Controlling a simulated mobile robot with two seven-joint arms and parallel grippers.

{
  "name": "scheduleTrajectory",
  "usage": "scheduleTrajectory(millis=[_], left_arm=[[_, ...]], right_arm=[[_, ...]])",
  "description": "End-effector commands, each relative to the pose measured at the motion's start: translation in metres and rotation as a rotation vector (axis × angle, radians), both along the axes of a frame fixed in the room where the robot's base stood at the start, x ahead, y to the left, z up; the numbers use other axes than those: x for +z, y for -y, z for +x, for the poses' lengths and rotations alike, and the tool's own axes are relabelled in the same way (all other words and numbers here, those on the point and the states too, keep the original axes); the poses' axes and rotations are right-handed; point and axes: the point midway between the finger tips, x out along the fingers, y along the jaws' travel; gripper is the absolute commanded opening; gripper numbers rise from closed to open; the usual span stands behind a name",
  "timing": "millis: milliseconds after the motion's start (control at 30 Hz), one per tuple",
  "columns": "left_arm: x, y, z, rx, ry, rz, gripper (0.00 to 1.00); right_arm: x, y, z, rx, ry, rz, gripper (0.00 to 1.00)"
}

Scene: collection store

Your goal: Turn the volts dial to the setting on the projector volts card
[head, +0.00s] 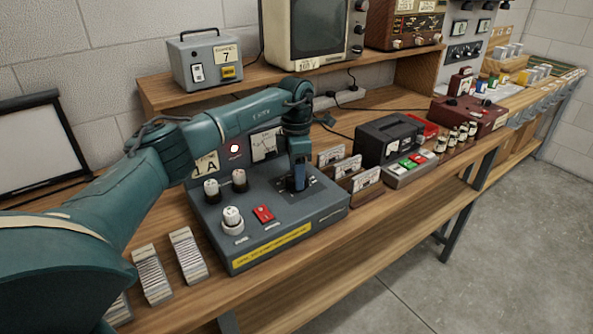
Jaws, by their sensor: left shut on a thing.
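A grey-blue control console (275,215) stands on the bench. My left gripper (297,185) reaches down to a dark plate on the console's right side. It is shut on a dial there, which I take to be the volts dial; the fingers hide it, and its setting cannot be read. A card reading "1A" (205,165) is at the console's back left. I cannot pick out the projector volts card. My right gripper is not in view.
Rows of slides (188,255) lie left of the console. Cassettes in a holder (366,180), a black device (390,140) and a button box (409,168) stand to its right. A shelf behind holds a grey box (206,60) and a monitor (308,32).

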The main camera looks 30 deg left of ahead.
Motion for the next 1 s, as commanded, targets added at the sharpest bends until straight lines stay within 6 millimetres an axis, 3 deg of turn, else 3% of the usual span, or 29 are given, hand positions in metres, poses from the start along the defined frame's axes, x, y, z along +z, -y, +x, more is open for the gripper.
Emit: scheduleTrajectory(millis=[600,1000], left_arm=[[0.0012,0.0022,0.0011,-0.579,0.004,-0.002,0.30],[0.0014,0.0029,0.0009,-0.839,0.004,-0.002,0.30]], right_arm=[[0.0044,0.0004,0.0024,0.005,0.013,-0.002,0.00],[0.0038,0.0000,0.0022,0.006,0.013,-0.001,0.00]])
